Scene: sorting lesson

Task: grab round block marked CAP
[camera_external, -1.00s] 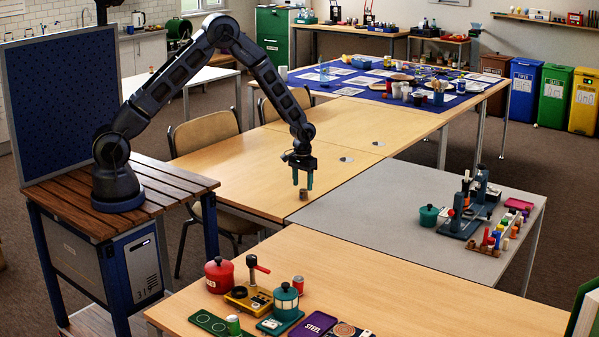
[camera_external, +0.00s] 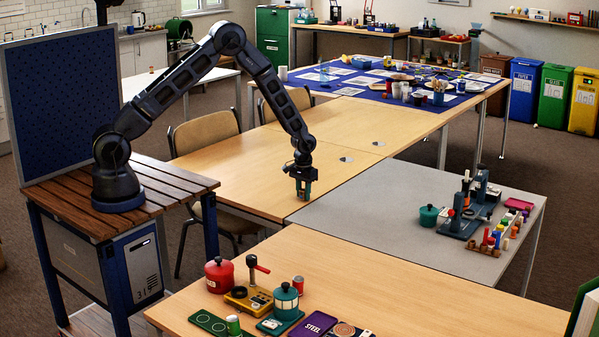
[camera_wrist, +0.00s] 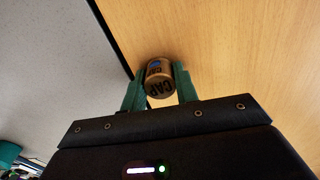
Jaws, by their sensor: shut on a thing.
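The round block marked CAP (camera_wrist: 158,84) is a small brown cylinder with dark lettering. In the wrist view it sits between the two green fingers of my gripper (camera_wrist: 160,88), which are closed on its sides. In the external view my gripper (camera_external: 303,192) is low at the right edge of the wooden table, and the block there is mostly hidden by the fingers. I cannot tell whether the block still touches the table top.
The wooden table (camera_external: 240,178) around my gripper is clear. A grey table (camera_external: 380,205) adjoins on the right, with a teal pot (camera_external: 428,216) and a blue-grey press (camera_external: 470,215). The front table holds a red pot (camera_external: 219,275) and a purple STEEL plate (camera_external: 312,322).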

